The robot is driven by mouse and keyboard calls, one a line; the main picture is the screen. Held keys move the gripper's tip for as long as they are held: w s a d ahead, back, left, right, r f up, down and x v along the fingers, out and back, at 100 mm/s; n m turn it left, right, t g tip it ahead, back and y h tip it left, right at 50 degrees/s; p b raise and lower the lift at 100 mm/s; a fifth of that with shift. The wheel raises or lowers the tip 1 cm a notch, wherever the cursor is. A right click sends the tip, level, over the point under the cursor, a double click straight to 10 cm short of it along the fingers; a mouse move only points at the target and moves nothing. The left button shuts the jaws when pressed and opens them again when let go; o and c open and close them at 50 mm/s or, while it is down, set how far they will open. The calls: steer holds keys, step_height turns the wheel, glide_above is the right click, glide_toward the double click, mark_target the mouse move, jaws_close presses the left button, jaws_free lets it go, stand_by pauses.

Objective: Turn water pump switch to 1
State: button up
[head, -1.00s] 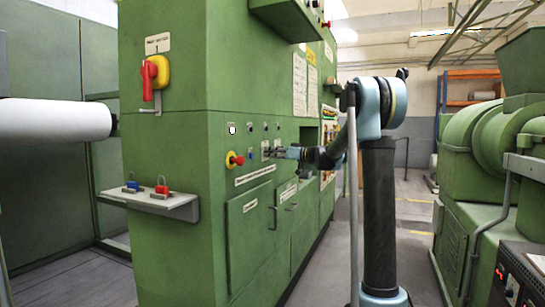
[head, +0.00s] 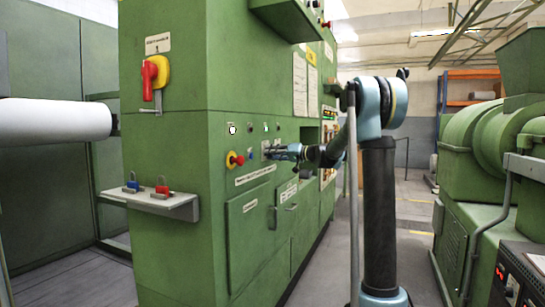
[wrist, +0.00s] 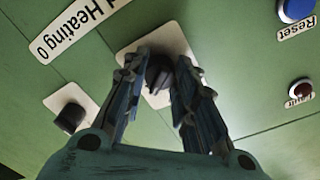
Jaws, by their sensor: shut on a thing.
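A black rotary switch knob (wrist: 160,74) on a pale square plate sits between the fingertips of my gripper (wrist: 159,70) in the wrist view. The fingers are shut on this knob. Its own label is not readable, so I cannot tell from the frames that it is the water pump switch. In the head view my gripper (head: 268,154) reaches the front panel of the green cabinet (head: 240,210), and the knob is too small to make out there.
A second black knob (wrist: 70,118) is at the left in the wrist view, near a label ending "Heating 0" (wrist: 75,32). A blue Reset button (wrist: 295,9) is at the upper right. In the head view a red emergency button (head: 234,159) sits left of my gripper.

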steer(key=shift+w+d+m, duration=0.1)
steer(key=shift+w+m, duration=0.05)
steer(key=shift+m, duration=0.45)
steer(key=o, duration=1.1)
steer(key=shift+w, duration=0.1)
steer(key=v, duration=1.2)
steer(key=shift+f, duration=0.1)
